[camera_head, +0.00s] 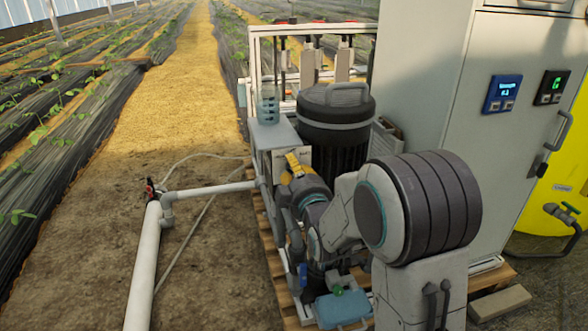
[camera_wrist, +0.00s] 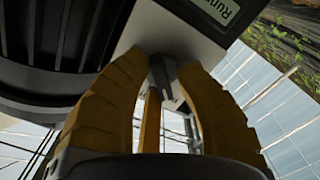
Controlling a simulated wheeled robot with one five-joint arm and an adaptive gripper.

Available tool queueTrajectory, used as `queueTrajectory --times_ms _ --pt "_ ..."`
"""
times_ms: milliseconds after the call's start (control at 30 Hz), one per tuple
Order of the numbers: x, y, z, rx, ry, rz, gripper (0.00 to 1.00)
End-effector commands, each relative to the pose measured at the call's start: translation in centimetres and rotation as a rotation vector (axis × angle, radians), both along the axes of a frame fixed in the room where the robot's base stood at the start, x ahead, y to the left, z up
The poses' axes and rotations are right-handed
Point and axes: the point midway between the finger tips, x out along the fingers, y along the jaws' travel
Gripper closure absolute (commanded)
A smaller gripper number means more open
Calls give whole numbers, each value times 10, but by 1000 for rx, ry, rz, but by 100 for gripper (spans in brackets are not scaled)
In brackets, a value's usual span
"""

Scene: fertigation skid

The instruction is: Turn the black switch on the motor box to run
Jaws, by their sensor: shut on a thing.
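The motor box (camera_wrist: 165,30) is a pale box at the top of the wrist view. Its small display (camera_wrist: 215,10) shows text that starts with "Run" and is cut off by the picture edge. The black switch (camera_wrist: 168,80) sticks out from the box face. My gripper (camera_wrist: 163,68) has its yellow fingers on either side of the switch and is shut on it. In the head view my gripper (camera_head: 296,163) is at the pale box (camera_head: 304,153), and the switch is hidden there. The switch's marked position is not readable.
A black lidded tank (camera_head: 335,115) stands right behind the box. A clear jug (camera_head: 267,105) stands on a ledge to the left. A tall grey cabinet (camera_head: 430,75) is at right. White pipe (camera_head: 145,260) and a thin hose lie on open soil at left.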

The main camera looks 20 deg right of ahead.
Motion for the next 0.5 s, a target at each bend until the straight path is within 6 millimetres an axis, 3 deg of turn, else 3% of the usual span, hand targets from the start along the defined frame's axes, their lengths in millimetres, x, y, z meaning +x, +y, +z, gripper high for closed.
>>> queueTrajectory --times_ms 33,67,100,200,500 --pt "2 -2 8 -1 -21 -5 100" --pt "2 -2 8 -1 -21 -5 68" --pt "2 -2 8 -1 -21 -5 64" --pt "2 -2 7 0 -18 -4 55" --pt "1 -1 4 1 -10 -1 55"
